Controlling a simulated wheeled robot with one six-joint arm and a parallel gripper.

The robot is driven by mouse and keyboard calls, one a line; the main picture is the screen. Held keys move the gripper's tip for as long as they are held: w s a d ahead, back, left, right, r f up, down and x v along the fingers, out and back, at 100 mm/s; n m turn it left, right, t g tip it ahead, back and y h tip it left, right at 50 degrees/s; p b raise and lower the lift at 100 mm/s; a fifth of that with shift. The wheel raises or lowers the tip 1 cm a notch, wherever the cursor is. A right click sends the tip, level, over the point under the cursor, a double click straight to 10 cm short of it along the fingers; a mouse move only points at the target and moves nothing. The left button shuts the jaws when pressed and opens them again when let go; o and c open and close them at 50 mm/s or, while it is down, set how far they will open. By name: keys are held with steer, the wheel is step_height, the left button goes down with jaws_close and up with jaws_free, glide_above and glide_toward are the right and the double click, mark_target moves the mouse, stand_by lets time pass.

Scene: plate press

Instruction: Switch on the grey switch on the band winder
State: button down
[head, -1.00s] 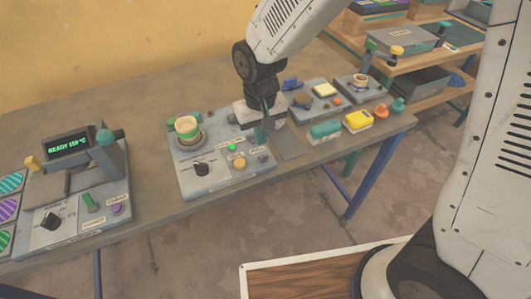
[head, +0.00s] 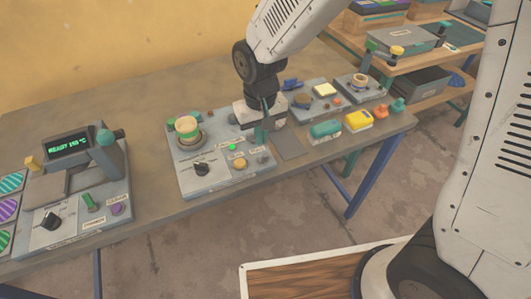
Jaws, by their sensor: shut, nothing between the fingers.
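The band winder (head: 212,183) is the grey panel in the middle of the bench. My gripper (head: 262,128) is shut and empty, pointing down over the back right of the winder, just behind that control. Contact cannot be told.
Left is a press (head: 92,187) with a lit display. The bench front edge is clear.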

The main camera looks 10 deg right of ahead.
steer(key=shift+f, duration=2.1)
stand_by(0.8)
steer(key=shift+r, duration=0.1)
step_height(320, 180, up, 7)
stand_by(0.8)
stand_by(0.4)
steer(key=s+d+r+m, duration=0.1)
steer(key=s+d+r, duration=0.6)
steer(key=s+d, duration=0.2)
steer(key=s+d+r+m+t, duration=0.1)
steer(key=s+d+r+m, duration=0.1)
steer(key=s+d+r, duration=0.6)
steer(key=shift+s+d+r, duration=0.25)
steer(key=shift+s+d, duration=1)
steer(key=shift+d, duration=0.6)
